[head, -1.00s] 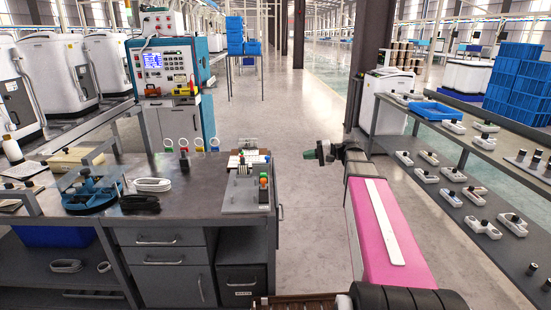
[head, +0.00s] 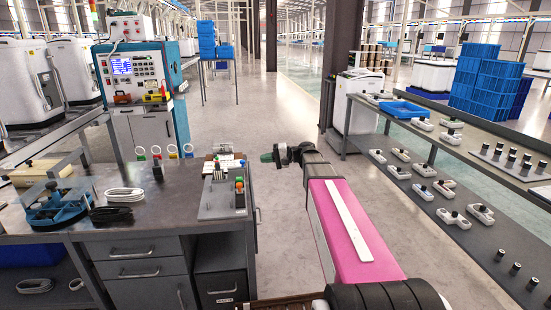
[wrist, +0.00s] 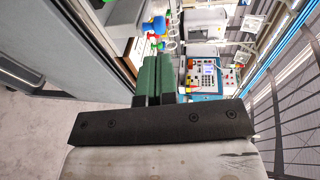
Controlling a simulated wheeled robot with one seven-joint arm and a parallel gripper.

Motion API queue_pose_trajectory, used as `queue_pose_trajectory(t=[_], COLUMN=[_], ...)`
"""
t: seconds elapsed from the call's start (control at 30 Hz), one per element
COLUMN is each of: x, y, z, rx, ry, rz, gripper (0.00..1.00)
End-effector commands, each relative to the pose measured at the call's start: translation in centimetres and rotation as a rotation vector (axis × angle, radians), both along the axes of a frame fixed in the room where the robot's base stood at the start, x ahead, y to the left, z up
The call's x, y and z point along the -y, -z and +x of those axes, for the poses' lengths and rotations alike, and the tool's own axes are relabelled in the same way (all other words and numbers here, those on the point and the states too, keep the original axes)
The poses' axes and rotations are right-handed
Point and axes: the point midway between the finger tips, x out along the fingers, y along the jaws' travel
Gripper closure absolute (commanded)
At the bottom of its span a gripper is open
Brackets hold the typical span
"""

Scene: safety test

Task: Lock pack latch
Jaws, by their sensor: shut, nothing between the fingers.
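My gripper (head: 266,157) is at the end of my pink arm, over the aisle just right of the workbench (head: 130,236). Its green fingers (wrist: 158,60) are together and empty in the wrist view. I cannot make out which thing is the pack latch. A grey board (head: 218,209) with small coloured parts lies at the bench's right end, left of my gripper and apart from it. Several white pieces with black knobs, such as one (head: 447,190), lie on the right shelves. I cannot tell whether any of these is the pack.
A blue round fixture (head: 55,208) and coiled white cable (head: 125,194) are on the bench. A control panel cabinet (head: 140,75) stands behind it. The right shelf unit (head: 400,117) holds a blue tray (head: 404,110). The aisle floor (head: 290,235) is clear.

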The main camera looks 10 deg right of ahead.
Motion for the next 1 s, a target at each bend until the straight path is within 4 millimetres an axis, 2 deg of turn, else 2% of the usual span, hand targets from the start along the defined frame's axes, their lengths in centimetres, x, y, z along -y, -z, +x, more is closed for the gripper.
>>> queue_pose_trajectory(t=[0.03, 0.2, 0.4, 0.87, 1.0], x=[-1.0, -3.7, -5.7, -6.2, -7.0], y=[0.2, 0.6, 1.0, 1.1, 1.1], z=[0.1, 0.6, 0.9, 1.0, 0.9], rx=[-0.001, 0.000, 0.000, 0.000, 0.000], ry=[-0.003, -0.002, -0.001, 0.000, -0.001], rz=[0.000, 0.000, 0.000, 0.000, 0.000], gripper=[1.00, 1.00, 1.00, 1.00, 1.00])
